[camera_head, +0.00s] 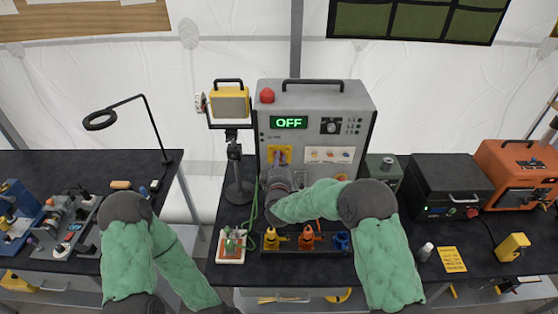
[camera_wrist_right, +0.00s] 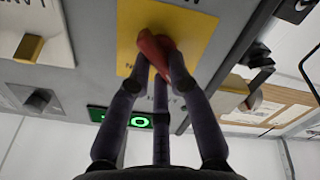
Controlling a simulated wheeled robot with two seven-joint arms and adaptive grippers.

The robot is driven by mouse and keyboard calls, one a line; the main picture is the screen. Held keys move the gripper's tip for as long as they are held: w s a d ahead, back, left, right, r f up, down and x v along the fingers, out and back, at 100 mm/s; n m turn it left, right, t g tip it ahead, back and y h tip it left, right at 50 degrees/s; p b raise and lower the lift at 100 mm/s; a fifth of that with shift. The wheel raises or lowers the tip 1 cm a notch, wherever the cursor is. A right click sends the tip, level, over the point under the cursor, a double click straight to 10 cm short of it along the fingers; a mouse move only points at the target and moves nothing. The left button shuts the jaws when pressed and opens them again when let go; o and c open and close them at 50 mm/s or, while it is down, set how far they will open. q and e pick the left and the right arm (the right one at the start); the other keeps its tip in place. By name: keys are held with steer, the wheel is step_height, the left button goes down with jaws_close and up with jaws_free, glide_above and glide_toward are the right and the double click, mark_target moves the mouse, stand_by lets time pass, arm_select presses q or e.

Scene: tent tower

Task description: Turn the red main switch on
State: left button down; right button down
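The red main switch (camera_wrist_right: 153,48) is a red rotary handle on a yellow plate (camera_wrist_right: 195,38), seen close up in the right wrist view. In the head view the yellow plate (camera_head: 270,152) is on the front of the grey cabinet (camera_head: 330,105), and the handle is mostly hidden by my gripper. The green display (camera_head: 289,122) above it reads OFF. My right gripper (camera_head: 279,159) reaches the plate; in the wrist view its dark fingers (camera_wrist_right: 159,68) close around the handle from its sides and appear to touch it. My left arm is at the lower left, its gripper out of view.
A work lamp (camera_head: 230,104) stands left of the cabinet. A tray with yellow, orange and blue connectors (camera_head: 307,238) lies in front, below my right forearm. A black box (camera_head: 448,185) and an orange unit (camera_head: 518,172) stand to the right.

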steer(key=m+b, duration=0.4)
steer(key=b, duration=0.1)
steer(key=m+b, duration=0.5)
steer(key=b, duration=0.1)
steer(key=m+b, duration=0.5)
steer(key=shift+d+f, duration=0.35)
steer(key=shift+d, duration=0.05)
steer(key=shift+m+b, duration=1.9)
steer(key=shift+m, duration=0.1)
steer(key=c, duration=1.1)
jaws_free()
steer(key=shift+c, duration=0.2)
steer(key=shift+s, duration=0.15)
